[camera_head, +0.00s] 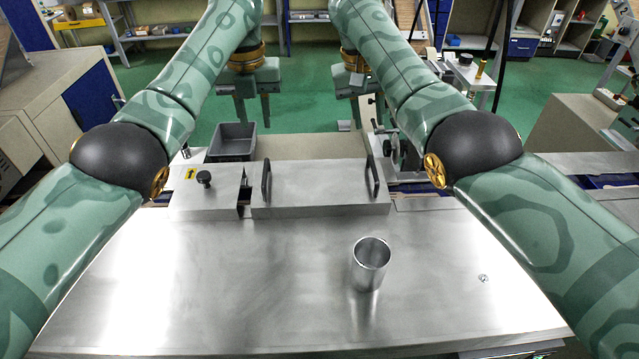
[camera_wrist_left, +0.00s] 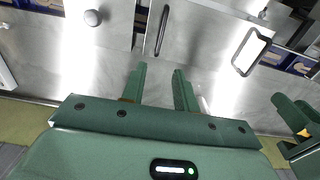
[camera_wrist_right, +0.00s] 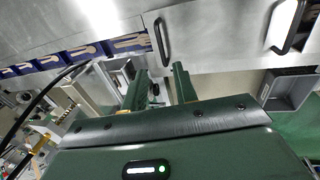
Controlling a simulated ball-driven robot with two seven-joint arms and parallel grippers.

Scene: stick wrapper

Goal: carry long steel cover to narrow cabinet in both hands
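The long steel cover (camera_head: 318,185) lies flat at the far edge of the steel table, with a black handle standing up at each end. It also shows in the left wrist view (camera_wrist_left: 205,42) and the right wrist view (camera_wrist_right: 218,30). My left gripper (camera_head: 253,110) and my right gripper (camera_head: 367,110) hang beyond the cover in the head view, apart from it. In the wrist views, the left fingers (camera_wrist_left: 160,85) and right fingers (camera_wrist_right: 160,85) are apart, with nothing between them. I cannot tell which cabinet is the narrow one.
A metal cup (camera_head: 371,262) stands on the steel table (camera_head: 230,290). A plate with a black knob (camera_head: 204,178) lies left of the cover, and a grey bin (camera_head: 232,143) is behind it. A beige cabinet (camera_head: 60,105) stands left and another box-like unit (camera_head: 570,130) right.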

